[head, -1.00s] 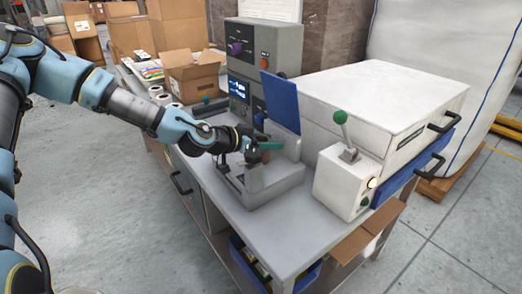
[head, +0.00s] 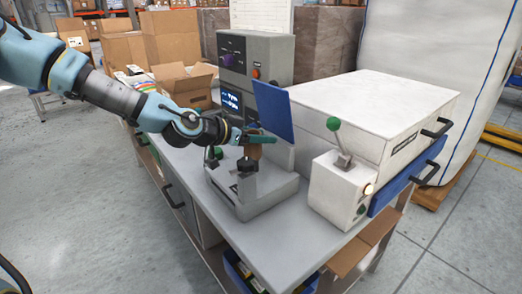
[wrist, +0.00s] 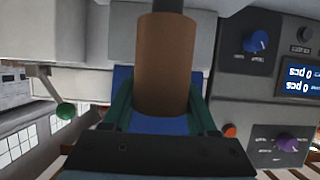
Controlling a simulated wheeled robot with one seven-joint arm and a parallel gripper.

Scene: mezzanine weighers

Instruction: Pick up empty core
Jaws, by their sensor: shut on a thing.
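The empty core (head: 253,151) is a plain brown cardboard tube. It stands upright above the dark peg of a grey fixture (head: 262,202) on the bench. My gripper (head: 256,140), with green fingers, is shut on the core near its top. In the wrist view the core (wrist: 163,65) fills the space between the fingers. Dark grey peg shows beyond the core's far end; I cannot tell whether its tip is still inside the tube.
A grey control box (head: 258,68) with a lit display stands behind the fixture. A blue panel (head: 272,107) is close on the right, beside a white machine (head: 372,118) with a green-knobbed lever (head: 334,124). An open carton (head: 183,86) stands at the back left.

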